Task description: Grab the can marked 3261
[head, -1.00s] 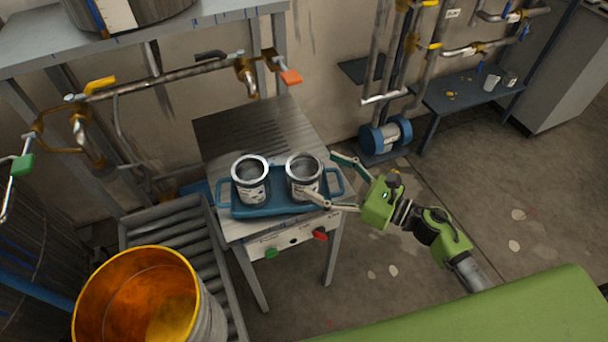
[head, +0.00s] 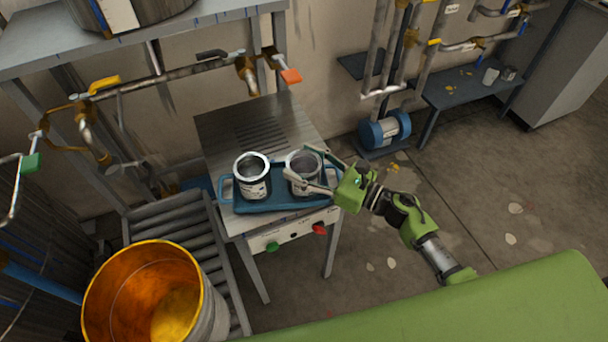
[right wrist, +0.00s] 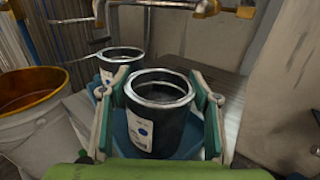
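Two open dark cans with pale rims and white labels stand side by side on a blue tray (head: 272,205). The left can (head: 252,187) also shows behind the other in the right wrist view (right wrist: 120,55). My right gripper (head: 308,167) is open around the right can (head: 302,159), one finger on each side. In the right wrist view this can (right wrist: 158,112) stands upright between the fingers (right wrist: 158,115), with small gaps beside it. The label numbers are too small to read, so I cannot tell which is 3261. My left gripper is out of view.
The tray rests on a metal table (head: 222,133) with green and red knobs on its front. A roller conveyor (head: 180,226) and an orange-lined bucket (head: 205,318) are to the left. Pipes with valves (head: 160,77) run behind.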

